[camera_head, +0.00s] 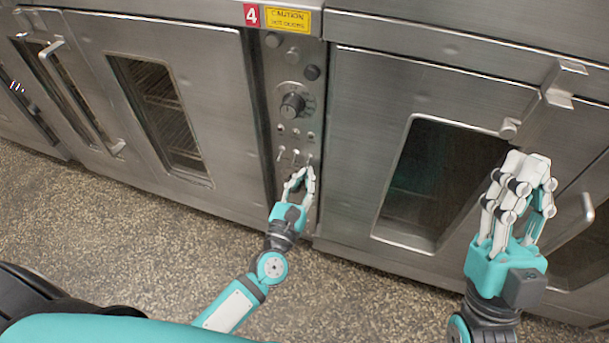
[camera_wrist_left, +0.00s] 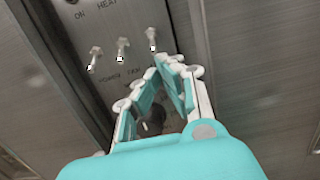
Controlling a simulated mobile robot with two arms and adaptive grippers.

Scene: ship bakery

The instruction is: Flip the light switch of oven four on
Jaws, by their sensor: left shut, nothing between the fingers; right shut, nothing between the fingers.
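The control panel of oven four (camera_head: 292,75) is a narrow steel column under a red "4" label (camera_head: 251,14). Low on it is a row of three small toggle switches, clearer in the left wrist view: a left one (camera_wrist_left: 95,56), a middle one (camera_wrist_left: 122,47) and a right one (camera_wrist_left: 153,37). "POWER" and "FAN" are readable below the row; the label under the right switch is hidden by my fingers. My left gripper (camera_head: 301,174) is shut and empty, its fingertips (camera_wrist_left: 166,62) just below the right switch. I cannot tell whether they touch. My right gripper (camera_head: 530,160) is shut and empty.
A large black knob (camera_head: 291,105) and several round buttons sit above the switches. Oven doors with windows flank the panel: one left (camera_head: 155,110), one right (camera_head: 435,180). A door handle (camera_head: 550,95) is close to my right gripper. The speckled floor (camera_head: 130,240) is clear.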

